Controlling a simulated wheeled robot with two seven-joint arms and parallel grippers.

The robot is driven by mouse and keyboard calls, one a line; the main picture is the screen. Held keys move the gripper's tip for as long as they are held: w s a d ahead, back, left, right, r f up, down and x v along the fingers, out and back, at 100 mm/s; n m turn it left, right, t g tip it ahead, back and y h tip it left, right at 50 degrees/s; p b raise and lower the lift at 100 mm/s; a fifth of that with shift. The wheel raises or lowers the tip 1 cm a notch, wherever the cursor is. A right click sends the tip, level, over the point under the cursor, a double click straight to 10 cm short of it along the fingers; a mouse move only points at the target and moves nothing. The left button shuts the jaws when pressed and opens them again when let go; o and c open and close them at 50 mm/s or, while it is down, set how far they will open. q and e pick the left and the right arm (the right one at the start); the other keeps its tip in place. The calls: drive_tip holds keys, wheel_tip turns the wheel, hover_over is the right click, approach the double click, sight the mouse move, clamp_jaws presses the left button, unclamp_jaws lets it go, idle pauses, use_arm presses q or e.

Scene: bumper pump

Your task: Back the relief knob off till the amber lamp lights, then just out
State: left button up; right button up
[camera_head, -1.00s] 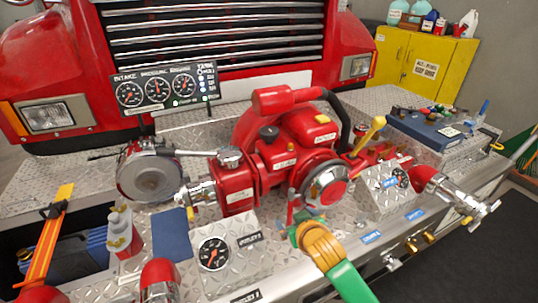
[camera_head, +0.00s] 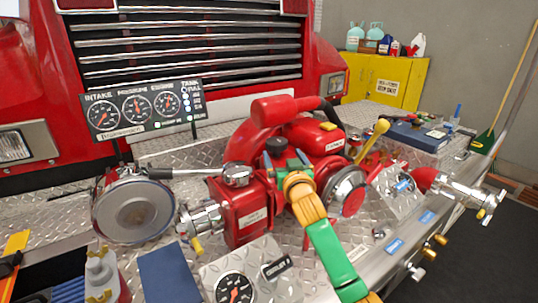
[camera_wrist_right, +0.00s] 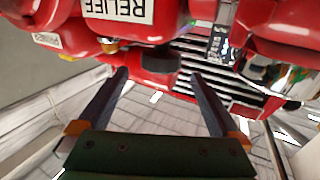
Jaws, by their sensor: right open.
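The relief knob (camera_head: 277,146) is a dark round knob on top of the red pump (camera_head: 247,207). My right gripper (camera_head: 288,160) is open, its fingers up at the knob in the head view. In the right wrist view, a dark knob (camera_wrist_right: 160,59) lies between and beyond the open fingers (camera_wrist_right: 160,78), near an upside-down RELIEF label (camera_wrist_right: 118,10). I cannot tell whether the fingers touch it. The black gauge panel (camera_head: 145,110) stands behind at the left, with small lamps at its right side; I cannot make out a lit amber lamp. My left gripper is not in view.
A yellow lever (camera_head: 374,138) and a chrome-rimmed red cap (camera_head: 346,197) sit right of my gripper. A chrome-and-red nozzle (camera_head: 455,190) projects at the right. A round silver drum (camera_head: 133,210) stands at the left. A pressure gauge (camera_head: 235,289) is in front.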

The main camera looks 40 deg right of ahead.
sight(282, 147)
drive_tip(key=p+x, duration=0.1)
drive_tip(key=x, duration=0.5)
drive_tip(key=shift+w+d+r, duration=0.1)
drive_tip(key=shift+w, duration=0.1)
drive_tip(key=shift+c, duration=0.2)
drive_tip(key=c, duration=1.1)
drive_tip(key=y+p, duration=0.1)
drive_tip(key=n+t+y+p, duration=0.1)
drive_tip(key=n+p, duration=0.1)
drive_tip(key=p, duration=0.1)
drive_tip(key=shift+s+d+r+y, duration=0.1)
drive_tip(key=shift+d+r+y, duration=0.15)
drive_tip(key=shift+r+y, duration=0.15)
drive_tip(key=shift+f+n+t+y, duration=0.3)
drive_tip(key=shift+n+t+y, duration=0.1)
drive_tip(key=shift+n+y, duration=0.4)
drive_tip(key=shift+f+y+b, duration=0.1)
drive_tip(key=shift+y+b, duration=0.2)
drive_tip(key=shift+b, duration=0.05)
